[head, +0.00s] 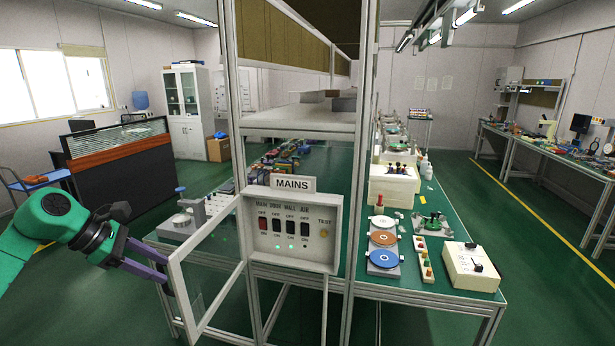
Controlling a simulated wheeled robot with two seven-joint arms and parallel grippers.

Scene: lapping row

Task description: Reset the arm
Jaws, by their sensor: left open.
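My left gripper (167,268) comes in from the left on a green arm. Its dark purple fingers are open, with the tips at the outer edge of the hinged door frame (182,290); I cannot tell whether they touch it. I see nothing held. The door stands swung open to the left of the grey MAINS box (330,215). The box carries a row of several switches, including a red one (263,223) at the left and a dark one (291,227), with small green lights below. A yellowish TEST button (323,233) is at the right. My right gripper is not in view.
Metal uprights (352,190) and a shelf (300,119) stand around the box. The green-topped bench (452,226) behind holds disc plates (384,258) and a cream box (470,266). A dark partition (118,180) stands at left. Green floor is open on the right.

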